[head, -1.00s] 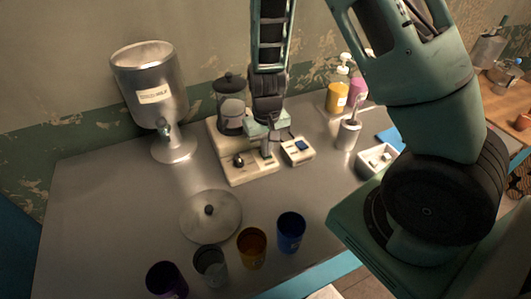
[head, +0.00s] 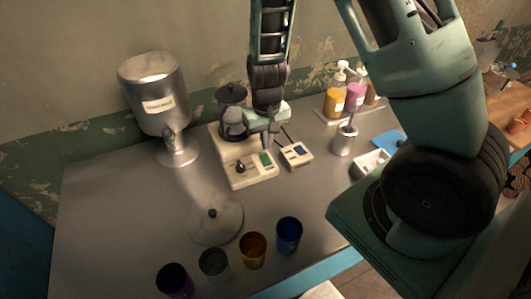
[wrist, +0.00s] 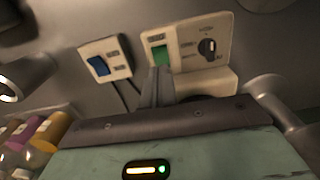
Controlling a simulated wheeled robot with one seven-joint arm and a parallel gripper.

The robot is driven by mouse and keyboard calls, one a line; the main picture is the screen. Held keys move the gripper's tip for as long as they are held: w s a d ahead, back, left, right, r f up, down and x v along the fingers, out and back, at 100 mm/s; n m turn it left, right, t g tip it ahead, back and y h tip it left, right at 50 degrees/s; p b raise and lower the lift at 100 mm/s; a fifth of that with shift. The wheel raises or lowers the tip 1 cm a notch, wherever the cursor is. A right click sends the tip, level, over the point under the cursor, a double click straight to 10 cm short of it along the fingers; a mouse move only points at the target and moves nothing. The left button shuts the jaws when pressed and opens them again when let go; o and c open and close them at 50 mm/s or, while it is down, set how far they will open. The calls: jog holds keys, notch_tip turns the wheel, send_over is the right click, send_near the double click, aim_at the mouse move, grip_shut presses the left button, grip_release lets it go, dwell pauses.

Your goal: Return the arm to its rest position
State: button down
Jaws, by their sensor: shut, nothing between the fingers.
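My gripper (head: 267,143) is shut and empty above the front of a cream-coloured device (head: 232,177). In the wrist view its closed fingers (wrist: 154,75) overlap the lower edge of a green switch (wrist: 160,56) on the device's panel. I cannot tell whether they touch it. The green switch also shows in the head view (head: 266,160), with a black knob (head: 240,167) to its left.
A small box with a blue switch (head: 297,151) lies right of the device. A metal dispenser (head: 158,100) stands left. A round lid (head: 213,220) and several cups, including a blue cup (head: 289,233), are in front. Pump bottles (head: 336,98) and a metal pot (head: 344,140) stand right.

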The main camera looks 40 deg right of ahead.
jog(key=shift+r+p, duration=0.4)
jog(key=shift+r, duration=0.35)
